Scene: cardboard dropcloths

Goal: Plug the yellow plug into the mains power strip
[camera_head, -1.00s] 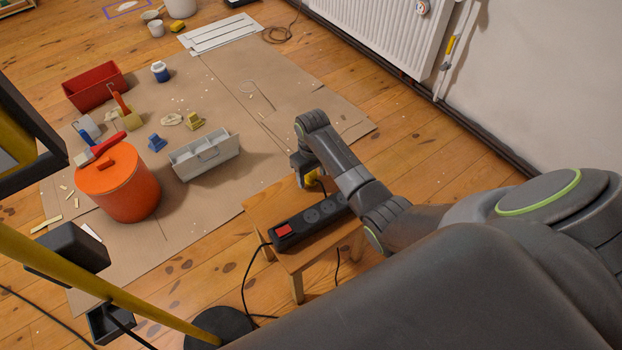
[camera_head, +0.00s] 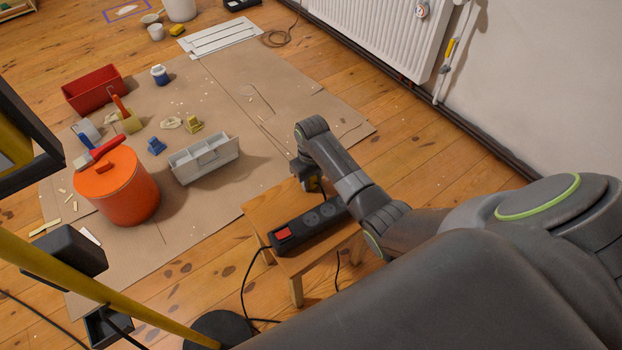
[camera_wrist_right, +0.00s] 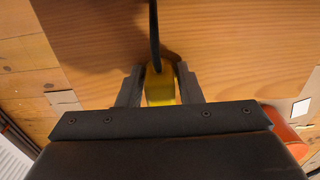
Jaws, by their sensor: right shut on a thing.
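The yellow plug (camera_wrist_right: 160,84) is between the fingers of my right gripper (camera_wrist_right: 160,92) in the right wrist view, with its black cable running up the picture. The wooden stool top (camera_wrist_right: 240,45) lies behind it. In the head view my right gripper (camera_head: 309,180) is at the stool's far side, beyond the end of the black power strip (camera_head: 300,236), and largely hides the plug. The strip lies on the stool (camera_head: 262,213), with a red switch at its near left end and round sockets facing up. My right arm covers its far right end. My left gripper is not in view.
An orange bucket (camera_head: 123,195), grey tool tray (camera_head: 215,160) and red box (camera_head: 92,90) stand on the cardboard left of the stool. Yellow poles with black parts (camera_head: 105,290) stand at the near left. A radiator (camera_head: 390,35) is along the wall.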

